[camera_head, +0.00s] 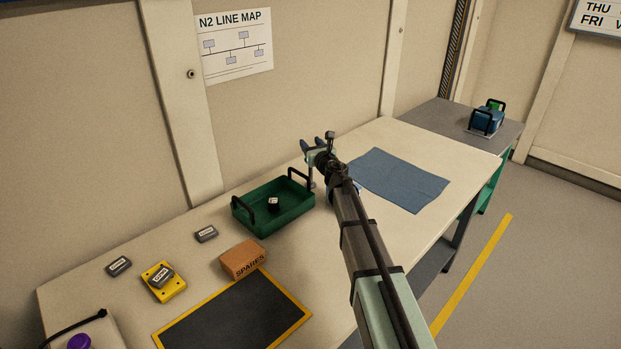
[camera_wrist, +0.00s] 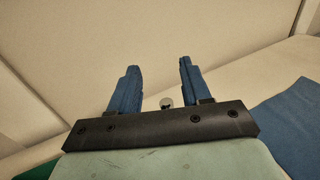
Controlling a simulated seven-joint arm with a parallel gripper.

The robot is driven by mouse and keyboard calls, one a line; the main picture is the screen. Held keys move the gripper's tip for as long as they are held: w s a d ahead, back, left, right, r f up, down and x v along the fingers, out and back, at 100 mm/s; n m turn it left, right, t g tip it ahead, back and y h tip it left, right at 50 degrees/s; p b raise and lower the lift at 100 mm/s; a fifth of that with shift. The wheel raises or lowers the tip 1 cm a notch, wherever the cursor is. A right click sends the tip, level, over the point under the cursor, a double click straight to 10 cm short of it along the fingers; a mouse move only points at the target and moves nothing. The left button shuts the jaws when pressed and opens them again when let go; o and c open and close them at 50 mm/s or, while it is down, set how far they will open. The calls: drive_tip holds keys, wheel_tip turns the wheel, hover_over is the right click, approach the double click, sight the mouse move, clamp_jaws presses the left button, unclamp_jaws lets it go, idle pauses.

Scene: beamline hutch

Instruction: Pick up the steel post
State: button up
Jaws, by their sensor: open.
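A thin grey upright piece, which looks like the steel post (camera_head: 311,183), shows just right of the green tray, mostly hidden by my gripper and arm. In the wrist view a small pale round top (camera_wrist: 166,102) shows between the finger bases, just beyond the palm edge; it may be the same post. My gripper (camera_head: 311,143) is over the back of the bench, its blue fingers pointing towards the wall. In the wrist view my gripper (camera_wrist: 159,66) is open, with nothing clasped between the fingertips. I cannot tell whether a finger touches the post.
The green tray (camera_head: 263,228) holds a small black block (camera_head: 273,204). A blue cloth (camera_head: 399,178) lies to the right. A spares box (camera_head: 242,260), black mat (camera_head: 232,316), yellow holder (camera_head: 176,288) and small grey boxes (camera_head: 206,234) (camera_head: 119,266) are to the left.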

hover_over(311, 170)
drive_tip(key=shift+f, duration=2.8)
drive_tip(key=x, duration=0.2)
drive_tip(key=shift+w+r, duration=0.15)
drive_tip(key=shift+w, duration=0.25)
drive_tip(key=shift+c, duration=0.3)
clamp_jaws()
